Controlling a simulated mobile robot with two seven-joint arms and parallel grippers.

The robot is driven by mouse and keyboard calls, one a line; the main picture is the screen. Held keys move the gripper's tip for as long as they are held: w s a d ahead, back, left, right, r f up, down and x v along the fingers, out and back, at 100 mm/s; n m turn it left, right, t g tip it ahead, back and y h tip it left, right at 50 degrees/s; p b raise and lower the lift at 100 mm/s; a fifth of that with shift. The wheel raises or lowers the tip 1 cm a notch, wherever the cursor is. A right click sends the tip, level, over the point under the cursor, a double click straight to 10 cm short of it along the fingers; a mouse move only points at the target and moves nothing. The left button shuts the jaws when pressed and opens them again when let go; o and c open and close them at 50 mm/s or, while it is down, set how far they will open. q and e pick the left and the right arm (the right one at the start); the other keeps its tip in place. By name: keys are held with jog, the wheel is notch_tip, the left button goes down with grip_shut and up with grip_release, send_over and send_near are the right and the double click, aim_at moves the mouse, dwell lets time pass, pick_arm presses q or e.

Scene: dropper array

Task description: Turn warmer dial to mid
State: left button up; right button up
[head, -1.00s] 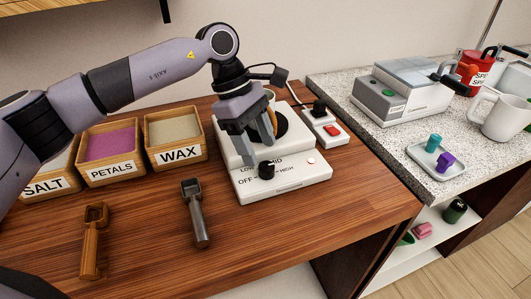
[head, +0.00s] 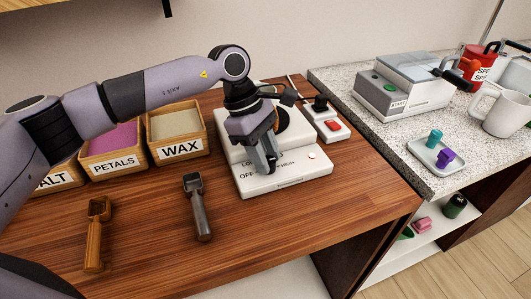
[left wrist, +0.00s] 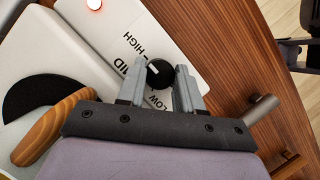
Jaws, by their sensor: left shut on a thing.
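The white warmer (head: 305,180) stands on the wooden table, with LOW, MID, HIGH and OFF printed round its dial. The small black dial (left wrist: 159,73) has a white mark and sits between my left fingertips in the left wrist view. My left gripper (head: 265,168) is shut on the dial and hides most of it in the head view. The wrist view shows MID and HIGH beside the gripper and LOW partly covered by it. Which label the mark points at I cannot tell. My right gripper is not in view.
A wooden handle (left wrist: 45,130) is close to my left gripper over the warmer's black plate (left wrist: 35,98). A grey scoop (head: 198,210) and a wooden scoop (head: 96,235) lie to the left. A power strip with a red switch (head: 333,125) is behind right. The table's front right is clear.

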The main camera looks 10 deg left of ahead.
pick_arm(q)
jog(key=n+t+b, duration=0.1)
jog(key=n+b, duration=0.1)
jog(key=n, duration=0.1)
jog(key=shift+f, duration=0.15)
jog(key=n+t+b, duration=0.2)
jog(key=n+b, duration=0.2)
jog(key=shift+s, duration=0.15)
jog(key=shift+n+b, duration=0.3)
jog(key=shift+n, duration=0.4)
jog(key=shift+s+n+t+y+b, duration=0.1)
jog(key=shift+n+t+y+b, duration=0.5)
jog(key=shift+n+b, duration=0.85)
jog(key=shift+r+n, duration=0.2)
jog(key=shift+n, duration=0.05)
jog(key=o, duration=1)
